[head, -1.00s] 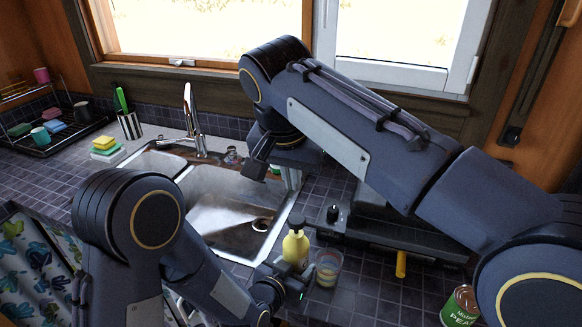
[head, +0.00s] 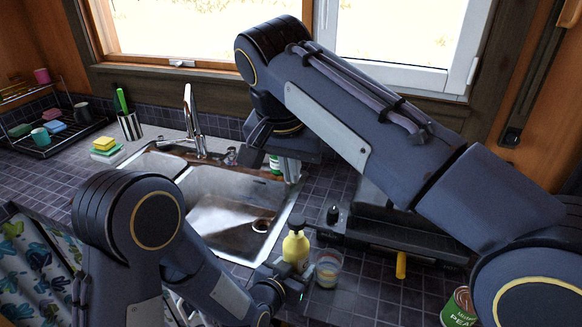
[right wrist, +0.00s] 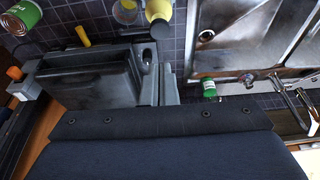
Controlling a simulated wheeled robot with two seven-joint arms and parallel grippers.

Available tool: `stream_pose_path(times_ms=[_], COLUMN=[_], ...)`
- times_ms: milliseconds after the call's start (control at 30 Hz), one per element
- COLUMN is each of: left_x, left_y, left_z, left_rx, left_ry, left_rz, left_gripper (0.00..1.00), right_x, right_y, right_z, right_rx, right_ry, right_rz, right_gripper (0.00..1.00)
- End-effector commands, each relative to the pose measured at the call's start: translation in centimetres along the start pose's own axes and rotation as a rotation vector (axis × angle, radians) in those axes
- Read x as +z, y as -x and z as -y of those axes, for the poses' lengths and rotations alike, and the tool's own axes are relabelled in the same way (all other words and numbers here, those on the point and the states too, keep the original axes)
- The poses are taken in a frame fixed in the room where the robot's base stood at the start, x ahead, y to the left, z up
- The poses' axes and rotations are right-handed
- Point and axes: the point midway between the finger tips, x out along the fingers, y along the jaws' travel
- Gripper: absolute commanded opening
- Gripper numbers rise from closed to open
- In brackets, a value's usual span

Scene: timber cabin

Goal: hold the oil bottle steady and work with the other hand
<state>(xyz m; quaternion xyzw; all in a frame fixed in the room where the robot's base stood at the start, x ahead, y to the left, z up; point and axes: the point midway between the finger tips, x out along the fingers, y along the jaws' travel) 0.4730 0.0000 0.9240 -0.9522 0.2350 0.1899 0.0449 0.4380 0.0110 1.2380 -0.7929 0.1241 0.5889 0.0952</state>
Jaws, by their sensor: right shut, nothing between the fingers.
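A yellow bottle with a dark top (head: 296,246), which I take as the oil bottle, stands upright on the tiled counter right of the sink; it also shows in the right wrist view (right wrist: 159,12). My left gripper (head: 284,280) is low at the bottle's near side. Its fingers are not clear, so I cannot tell whether they touch or grip it. My right gripper (head: 291,171) is shut and empty above the counter at the sink's back right corner, well away from the yellow bottle. A small green and white bottle (head: 275,164) shows partly behind it.
A clear cup (head: 328,268) stands close right of the yellow bottle. The sink (head: 222,205) with its faucet (head: 191,120) lies left. A green can (head: 459,307) stands at the lower right.

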Motion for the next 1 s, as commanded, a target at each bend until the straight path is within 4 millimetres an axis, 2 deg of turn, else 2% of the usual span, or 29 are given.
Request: stream_pose_path(times_ms=[333, 600, 867, 1000], left_x=[-0.1, -0.1, -0.1, -0.1], left_y=[0.0, 0.0, 0.0, 0.0], left_z=[0.0, 0.0, 0.0, 0.0], left_rx=[-0.001, 0.0, 0.0, 0.0], left_ry=[0.0, 0.0, 0.0, 0.0], left_rz=[-0.002, -0.002, -0.002, -0.002], left_gripper=[0.16, 0.16, 0.16, 0.16], right_x=[0.0, -0.5, -0.5, -0.5], right_y=[0.1, 1.7, 1.4, -0.1], right_z=[0.0, -0.1, -0.1, -0.2], right_rx=[0.0, 0.005, 0.005, 0.006], right_ry=[0.0, 0.002, 0.002, 0.001], right_rz=[0.0, 0.004, 0.004, 0.005], right_gripper=[0.0, 0.0, 0.0, 0.0])
